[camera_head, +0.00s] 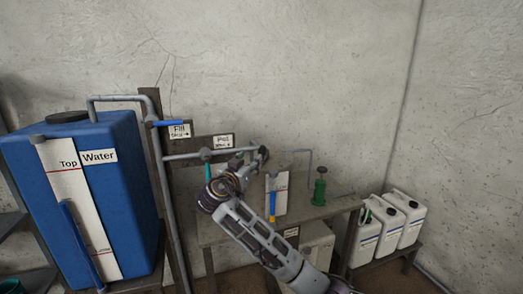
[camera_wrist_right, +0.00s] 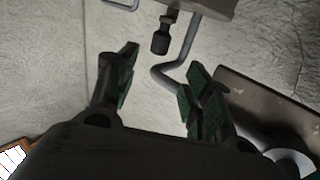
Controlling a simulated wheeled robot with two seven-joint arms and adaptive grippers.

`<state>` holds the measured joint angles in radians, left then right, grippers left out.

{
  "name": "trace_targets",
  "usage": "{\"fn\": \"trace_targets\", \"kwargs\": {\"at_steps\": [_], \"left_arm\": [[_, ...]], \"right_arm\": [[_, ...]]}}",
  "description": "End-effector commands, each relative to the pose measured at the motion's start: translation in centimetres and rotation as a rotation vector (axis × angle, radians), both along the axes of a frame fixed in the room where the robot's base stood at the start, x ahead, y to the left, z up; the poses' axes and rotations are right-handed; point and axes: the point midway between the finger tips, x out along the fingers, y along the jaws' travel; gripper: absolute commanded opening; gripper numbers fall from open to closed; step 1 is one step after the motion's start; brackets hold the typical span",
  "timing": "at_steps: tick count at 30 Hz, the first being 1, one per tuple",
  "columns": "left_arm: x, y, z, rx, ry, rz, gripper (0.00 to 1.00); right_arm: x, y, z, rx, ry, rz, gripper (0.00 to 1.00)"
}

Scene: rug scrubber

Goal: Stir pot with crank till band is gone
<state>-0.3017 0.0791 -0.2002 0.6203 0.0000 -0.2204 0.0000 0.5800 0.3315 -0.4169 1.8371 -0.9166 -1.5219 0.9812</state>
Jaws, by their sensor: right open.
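My right gripper (camera_head: 252,160) reaches up to the pipework in front of the wall, above the grey table (camera_head: 335,206). In the right wrist view my right gripper (camera_wrist_right: 158,85) is open and empty. A dark knob (camera_wrist_right: 160,42) on a short stem is beyond the fingertips, apart from them; I cannot tell whether it belongs to a crank. The pot, its crank and the band cannot be made out; my right arm covers part of the table. A small sign (camera_head: 223,141) on the board seems to read "Pot". My left gripper does not show.
A blue water tank (camera_head: 135,190) with a level tube stands at left. A white gauge board (camera_head: 280,192) and a green device (camera_head: 319,188) are on the table. White canisters (camera_head: 411,222) stand at right. A bent grey pipe (camera_wrist_right: 165,78) runs close to the right gripper's fingers.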

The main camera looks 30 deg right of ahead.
Motion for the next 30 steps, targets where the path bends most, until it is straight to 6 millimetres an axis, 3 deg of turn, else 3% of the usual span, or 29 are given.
{"fn": "trace_targets", "kwargs": {"at_steps": [30], "left_arm": [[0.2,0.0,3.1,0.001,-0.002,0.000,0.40]], "right_arm": [[7.1,-9.3,0.1,-0.002,0.002,-0.002,0.50]]}}
